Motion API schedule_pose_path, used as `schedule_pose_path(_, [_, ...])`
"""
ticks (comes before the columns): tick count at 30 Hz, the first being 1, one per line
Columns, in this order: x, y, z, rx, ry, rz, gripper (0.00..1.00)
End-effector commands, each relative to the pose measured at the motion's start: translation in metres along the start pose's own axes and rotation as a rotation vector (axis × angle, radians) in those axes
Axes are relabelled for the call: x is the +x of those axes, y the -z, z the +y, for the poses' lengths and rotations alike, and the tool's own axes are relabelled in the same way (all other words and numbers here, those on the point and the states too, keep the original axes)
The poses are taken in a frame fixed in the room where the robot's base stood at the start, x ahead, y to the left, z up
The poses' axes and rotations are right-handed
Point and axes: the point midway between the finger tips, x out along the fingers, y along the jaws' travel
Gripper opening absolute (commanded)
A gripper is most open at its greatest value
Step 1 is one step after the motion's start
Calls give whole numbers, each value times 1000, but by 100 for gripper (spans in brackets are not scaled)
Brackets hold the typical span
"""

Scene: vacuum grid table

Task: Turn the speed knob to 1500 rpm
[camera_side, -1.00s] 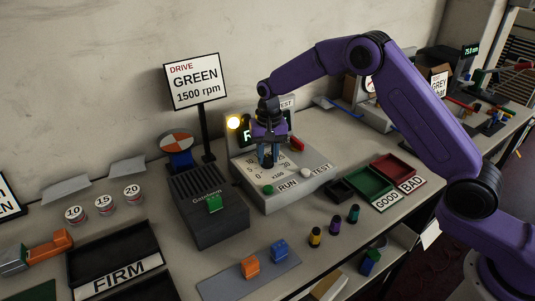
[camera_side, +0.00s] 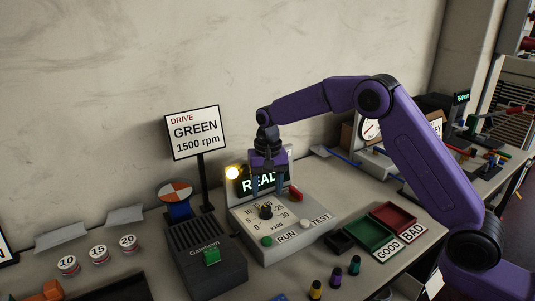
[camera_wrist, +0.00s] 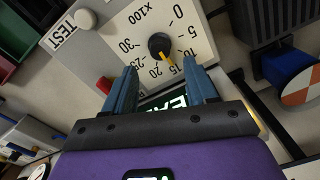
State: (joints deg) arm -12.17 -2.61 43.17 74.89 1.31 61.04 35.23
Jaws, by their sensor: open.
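The speed knob (camera_side: 266,211) is a black dial on the light panel of the drive box (camera_side: 304,246), marked 0 to 30 and x100. In the wrist view the knob (camera_wrist: 160,45) has a yellow pointer directed at about the 15 mark. My gripper (camera_side: 268,192) is above and behind the knob, apart from it. Its blue fingers are spread and empty in the wrist view (camera_wrist: 160,72). The sign (camera_side: 197,134) reads DRIVE GREEN 1500 rpm. The display (camera_side: 260,183) shows READ, partly hidden by my gripper.
A green RUN button (camera_side: 267,241), a white TEST button (camera_side: 305,224) and a red switch (camera_side: 295,194) surround the dial. A dark Gatebown box (camera_side: 208,262) stands at left. GOOD (camera_side: 352,238) and BAD (camera_side: 415,226) trays are at right.

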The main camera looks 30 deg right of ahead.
Motion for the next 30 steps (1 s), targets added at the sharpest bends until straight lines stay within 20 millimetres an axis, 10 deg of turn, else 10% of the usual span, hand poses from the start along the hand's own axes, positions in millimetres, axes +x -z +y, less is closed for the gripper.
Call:
schedule_pose_path(15, [-99, 1, 0, 0, 2, 3, 57])
schedule_pose_path(30, [-114, 0, 0, 0, 1, 1, 57])
